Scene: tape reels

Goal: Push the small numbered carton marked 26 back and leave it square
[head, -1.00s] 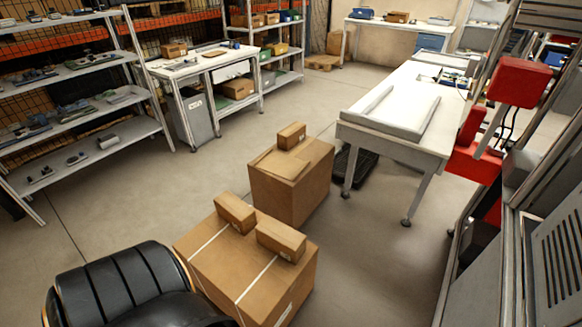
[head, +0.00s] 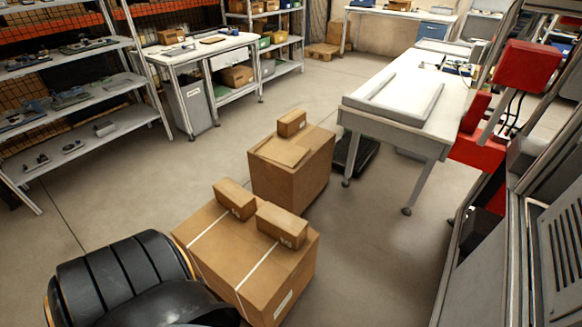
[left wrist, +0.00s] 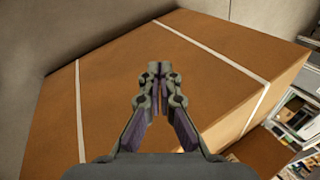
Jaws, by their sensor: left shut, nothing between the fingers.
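Two small brown cartons sit on a large strapped box (head: 215,262) in the head view: a left one (head: 234,198) and a right one (head: 282,224). A third small carton (head: 291,123) sits on the box behind. Their markings are too small to read, so I cannot tell which is 26. My left gripper (left wrist: 159,72) is shut and empty in the left wrist view, over a brown box top (left wrist: 225,65) with two white straps. No small carton shows there. The left gripper is hidden in the head view, and the right gripper is not in view.
The second large box (head: 305,170) stands just behind the front one. Shelves (head: 75,95) stand at left. Floor is clear between shelves and boxes.

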